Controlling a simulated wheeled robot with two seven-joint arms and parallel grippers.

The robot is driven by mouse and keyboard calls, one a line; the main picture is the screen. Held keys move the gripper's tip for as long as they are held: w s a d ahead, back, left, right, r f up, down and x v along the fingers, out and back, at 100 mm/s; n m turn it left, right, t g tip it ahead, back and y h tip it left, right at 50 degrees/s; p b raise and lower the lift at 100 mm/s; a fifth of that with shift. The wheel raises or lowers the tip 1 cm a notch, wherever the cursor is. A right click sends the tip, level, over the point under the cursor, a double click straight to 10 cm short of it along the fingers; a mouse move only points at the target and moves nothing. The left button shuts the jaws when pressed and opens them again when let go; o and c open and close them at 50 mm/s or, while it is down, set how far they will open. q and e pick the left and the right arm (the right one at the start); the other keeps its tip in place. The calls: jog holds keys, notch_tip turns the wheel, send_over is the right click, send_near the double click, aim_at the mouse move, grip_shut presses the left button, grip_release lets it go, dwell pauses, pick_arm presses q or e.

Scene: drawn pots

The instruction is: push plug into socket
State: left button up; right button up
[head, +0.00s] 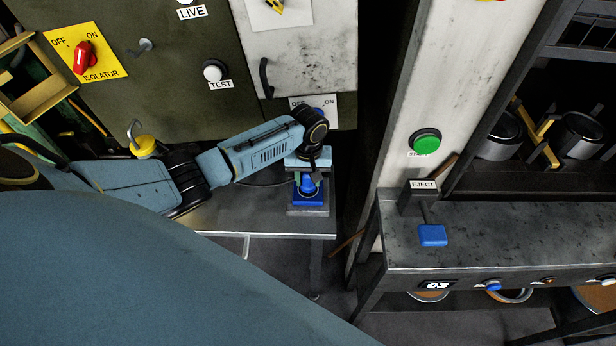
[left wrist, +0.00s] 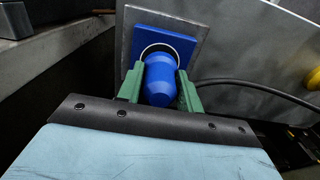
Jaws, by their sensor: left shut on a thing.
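A blue plug (left wrist: 160,80) sits between the two green fingers of my left gripper (left wrist: 160,92), which is shut on it. In the left wrist view the plug's far end lies at the round opening of the blue socket (left wrist: 180,42), which is on a grey plate. How deep it sits cannot be told. In the head view my left gripper (head: 308,181) is over the small grey table, with the blue plug (head: 307,188) and the blue socket plate (head: 296,200) below the arm's end. My right gripper is not in view.
A dark cable (left wrist: 255,88) runs right from near the plug. The grey table (head: 260,222) carries the socket. A cabinet panel with an isolator switch (head: 84,58) stands behind. A pale post (head: 415,90) and a metal bench (head: 480,235) with a blue eject lever (head: 433,235) are to the right.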

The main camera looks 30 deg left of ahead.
pick_arm(q)
jog(key=shift+p, duration=0.4)
jog(key=shift+f+b, duration=0.35)
jog(key=shift+f, duration=0.3)
dwell(0.4)
jog(key=o, duration=1)
jog(key=shift+r, duration=0.1)
notch_tip(320, 180, up, 13)
jog(key=shift+r+p, duration=0.15)
jog(key=shift+p, duration=0.55)
